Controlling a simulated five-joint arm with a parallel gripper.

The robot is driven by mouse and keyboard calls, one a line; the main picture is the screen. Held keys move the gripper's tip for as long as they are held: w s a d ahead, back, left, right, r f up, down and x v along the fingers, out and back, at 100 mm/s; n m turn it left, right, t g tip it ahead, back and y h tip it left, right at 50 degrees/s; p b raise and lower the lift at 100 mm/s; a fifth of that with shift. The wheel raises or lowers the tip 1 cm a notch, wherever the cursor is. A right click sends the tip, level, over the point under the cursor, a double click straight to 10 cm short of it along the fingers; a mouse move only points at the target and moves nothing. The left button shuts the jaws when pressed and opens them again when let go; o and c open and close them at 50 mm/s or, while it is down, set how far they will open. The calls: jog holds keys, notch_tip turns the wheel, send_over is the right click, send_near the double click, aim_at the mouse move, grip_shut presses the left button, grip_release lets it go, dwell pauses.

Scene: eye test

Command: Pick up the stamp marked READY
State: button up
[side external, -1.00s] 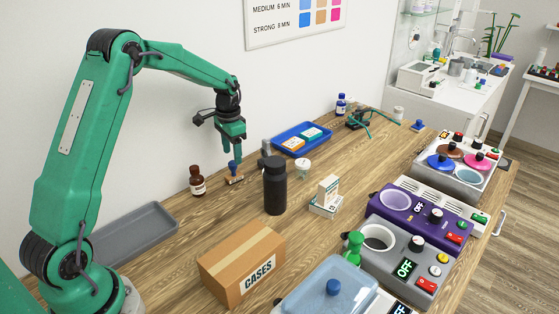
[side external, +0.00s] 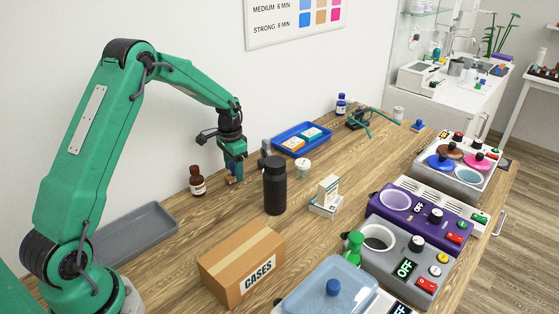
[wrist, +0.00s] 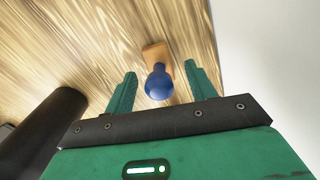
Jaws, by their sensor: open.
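A stamp (wrist: 157,82) with a round blue knob and a tan base stands on the wooden table in the wrist view. No marking on it is readable from here. My gripper (wrist: 160,72) is open, with one green finger on each side of the blue knob in that view and gaps showing between. In the side view my gripper (side external: 233,181) is low over the table, and the stamp is mostly hidden by the fingers. A small blue-topped object (side external: 417,125) stands at the far edge of the table; I cannot tell what it is marked.
A brown bottle (side external: 197,181) stands just left of my gripper, a black bottle (side external: 275,186) to the right. A blue tray (side external: 318,132) with boxes lies behind, a grey tray (side external: 135,230) at left. A CASES carton (side external: 240,265) is in front, devices at right.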

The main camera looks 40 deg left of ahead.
jog(key=shift+f, duration=0.9)
jog(key=c, duration=1.1)
